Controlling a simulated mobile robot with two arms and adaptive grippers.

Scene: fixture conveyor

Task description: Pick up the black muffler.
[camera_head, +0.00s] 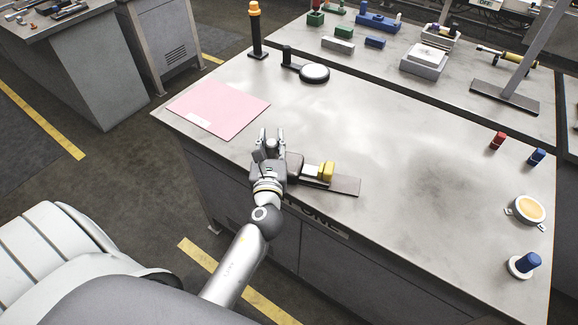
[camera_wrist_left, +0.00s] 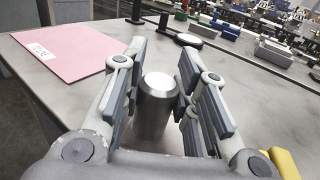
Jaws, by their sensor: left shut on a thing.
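My left gripper (camera_head: 271,137) is over the near edge of the grey workbench (camera_head: 390,150), and it fills the lower part of the left wrist view (camera_wrist_left: 158,88). Its fingers stand on both sides of a grey metallic cylinder (camera_wrist_left: 156,112) with a flat pale top, and they are shut on it. The cylinder looks upright, and its lower end is hidden by the gripper. It looks grey rather than black, so I cannot tell for sure that it is the muffler. My right gripper is not in view.
A fixture with a yellow block (camera_head: 327,171) lies just right of my gripper. A pink sheet (camera_head: 218,108) lies to the left. A black post (camera_head: 256,36) and a round pale disc (camera_head: 314,73) stand behind. The bench's middle is clear.

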